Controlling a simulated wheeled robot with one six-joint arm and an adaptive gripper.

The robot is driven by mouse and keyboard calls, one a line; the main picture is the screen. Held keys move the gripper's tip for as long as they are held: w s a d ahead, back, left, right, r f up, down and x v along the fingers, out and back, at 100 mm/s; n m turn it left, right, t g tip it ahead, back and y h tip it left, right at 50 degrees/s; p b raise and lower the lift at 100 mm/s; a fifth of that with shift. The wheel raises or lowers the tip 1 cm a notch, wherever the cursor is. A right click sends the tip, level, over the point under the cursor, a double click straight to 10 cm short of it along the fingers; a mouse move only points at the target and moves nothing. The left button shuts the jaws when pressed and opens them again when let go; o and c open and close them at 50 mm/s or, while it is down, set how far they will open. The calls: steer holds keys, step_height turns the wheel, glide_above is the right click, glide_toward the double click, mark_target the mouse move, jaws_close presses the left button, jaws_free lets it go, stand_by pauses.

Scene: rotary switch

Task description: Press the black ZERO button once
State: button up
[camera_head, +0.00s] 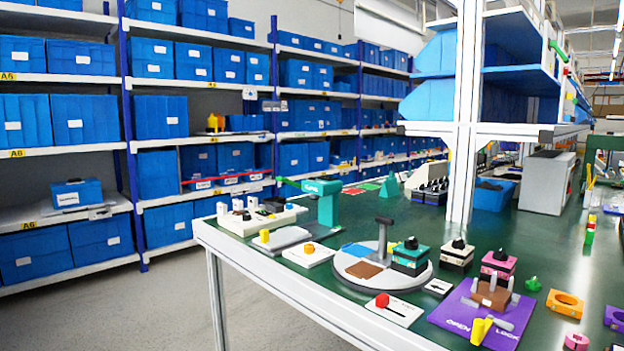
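I cannot make out the word ZERO on anything, so I cannot tell which part is the black ZERO button. Dark parts on the green bench include a small black-and-white plate (438,288) right of the round grey platform. A white device (251,219) at the bench's left end carries small light and dark parts, too small to read. My gripper is not in view.
The green bench (580,245) fills the right side. A round grey platform (352,283), a teal press-like tool (328,208), a red-button plate (393,309) and a purple OPEN/LOCK plate (455,318) crowd its front. A white post (464,130) rises behind. Floor at lower left is clear.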

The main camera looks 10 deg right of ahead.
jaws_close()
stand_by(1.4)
